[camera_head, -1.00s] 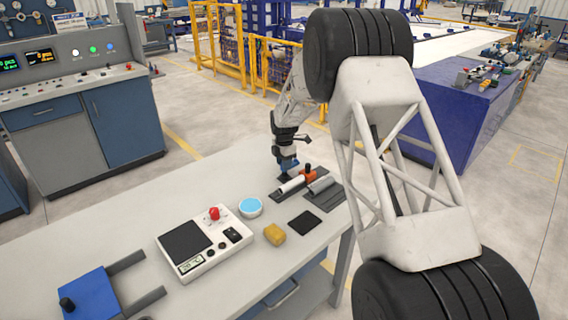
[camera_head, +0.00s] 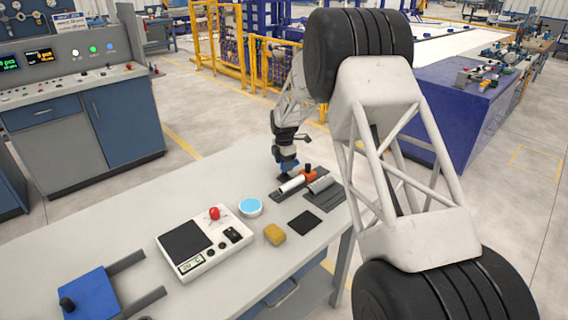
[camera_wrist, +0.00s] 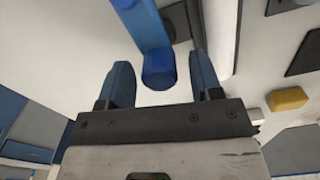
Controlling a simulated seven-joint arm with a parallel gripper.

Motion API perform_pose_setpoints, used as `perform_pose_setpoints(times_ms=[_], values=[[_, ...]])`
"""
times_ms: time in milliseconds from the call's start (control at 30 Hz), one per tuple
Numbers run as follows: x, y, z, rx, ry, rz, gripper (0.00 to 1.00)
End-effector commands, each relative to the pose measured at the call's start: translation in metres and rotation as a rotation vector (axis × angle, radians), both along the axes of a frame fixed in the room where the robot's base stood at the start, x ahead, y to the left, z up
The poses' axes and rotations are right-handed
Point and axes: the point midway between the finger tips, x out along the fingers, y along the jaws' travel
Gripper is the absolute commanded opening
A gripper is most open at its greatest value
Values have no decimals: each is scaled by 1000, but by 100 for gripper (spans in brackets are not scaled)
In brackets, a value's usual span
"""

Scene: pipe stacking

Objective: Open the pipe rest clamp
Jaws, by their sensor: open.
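The pipe rest stands on the grey bench at its far right end, with a dark base, a white pipe (camera_head: 292,185) and an orange part with a black knob (camera_head: 309,175). My gripper (camera_head: 287,171) is low over the left end of this rest. In the wrist view my gripper (camera_wrist: 160,66) is open, with two blue fingers. A blue bar with a round end (camera_wrist: 158,68) reaches between the fingers, with a gap on each side. It looks like the clamp's lever. The white pipe (camera_wrist: 219,35) lies right of the bar. The clamp's hinge is not clear.
A grey half-round piece (camera_head: 321,184) lies just right of the rest. A black pad (camera_head: 305,222), a yellow block (camera_head: 274,234), a round blue-topped dish (camera_head: 250,207) and a white control box (camera_head: 205,243) with a red knob stand nearer. A blue fixture (camera_head: 92,293) is at the front left.

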Motion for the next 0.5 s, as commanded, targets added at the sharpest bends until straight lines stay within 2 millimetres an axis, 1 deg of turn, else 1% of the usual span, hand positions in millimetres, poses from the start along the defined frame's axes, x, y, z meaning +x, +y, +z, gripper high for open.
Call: perform_pose_setpoints(times_ms=[167,500], values=[[1,0,10,0,-2,0,59],[0,0,51,0,-2,0,59]])
